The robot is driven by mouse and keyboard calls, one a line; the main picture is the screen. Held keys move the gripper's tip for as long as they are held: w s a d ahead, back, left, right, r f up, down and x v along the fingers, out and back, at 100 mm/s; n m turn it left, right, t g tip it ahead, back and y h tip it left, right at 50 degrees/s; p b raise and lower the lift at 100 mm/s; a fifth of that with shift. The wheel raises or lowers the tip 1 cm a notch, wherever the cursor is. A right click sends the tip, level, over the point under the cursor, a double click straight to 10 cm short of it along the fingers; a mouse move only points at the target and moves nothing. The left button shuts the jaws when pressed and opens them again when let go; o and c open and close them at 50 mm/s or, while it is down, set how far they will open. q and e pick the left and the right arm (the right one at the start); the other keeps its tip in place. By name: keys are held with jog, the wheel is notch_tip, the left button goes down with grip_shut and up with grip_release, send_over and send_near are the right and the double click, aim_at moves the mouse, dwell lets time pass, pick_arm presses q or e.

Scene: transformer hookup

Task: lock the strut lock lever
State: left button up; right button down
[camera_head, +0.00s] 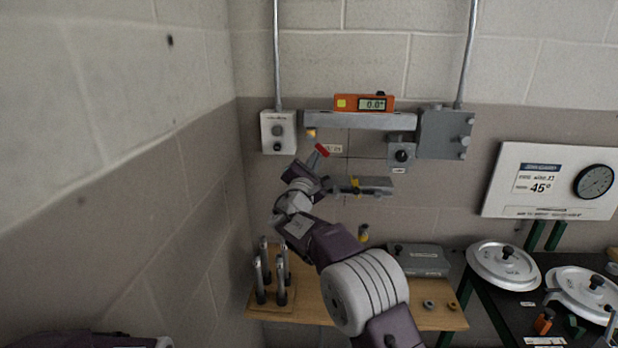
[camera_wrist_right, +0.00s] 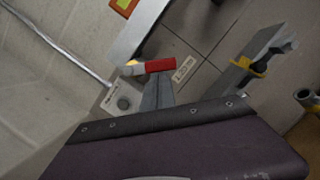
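The strut lock lever has a red handle (camera_head: 322,150) below the left part of the grey wall beam. In the right wrist view the red handle (camera_wrist_right: 160,66) lies across the tips of my right gripper (camera_wrist_right: 158,80), with a pale and yellow piece at its left end. My right gripper (camera_head: 316,160) reaches up from below in the head view. Its grey fingers look closed together, and their tips meet or nearly meet the handle's lower edge. I cannot tell if the handle is between them. My left gripper is out of view.
An orange level (camera_head: 364,103) reading 0.0° sits on the grey beam (camera_head: 350,120). A switch box (camera_head: 278,132) is left of the lever, and a grey bracket (camera_head: 375,185) sticks out to the right below. A wooden shelf (camera_head: 450,318) with upright tools is beneath.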

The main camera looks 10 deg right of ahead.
jog(key=n+b, duration=0.1)
jog(key=n, duration=0.1)
jog(key=d+n+y+b, duration=0.1)
jog(key=n+b, duration=0.1)
jog(key=d+r+n+t+b, duration=0.1)
jog(key=n+b, duration=0.1)
jog(key=shift+s+d+r+y, duration=0.1)
jog(key=shift+s+d+y, duration=0.15)
jog(key=shift+y, duration=0.15)
jog(key=n, duration=0.1)
jog(key=r+n+b, duration=0.1)
jog(key=shift+d+n+y, duration=0.25)
jog(key=shift+n+y, duration=0.05)
jog(key=shift+n, duration=0.1)
jog(key=shift+s+d+r, duration=0.15)
jog(key=shift+d+r, duration=0.05)
jog(key=shift+r, duration=0.05)
jog(key=shift+r+t, duration=0.25)
jog(key=shift+t, duration=0.05)
jog(key=b, duration=0.9)
send_near(327, 151)
jog(key=s+f, duration=0.2)
jog(key=shift+s+a+f, duration=0.25)
jog(key=shift+s+f, duration=0.15)
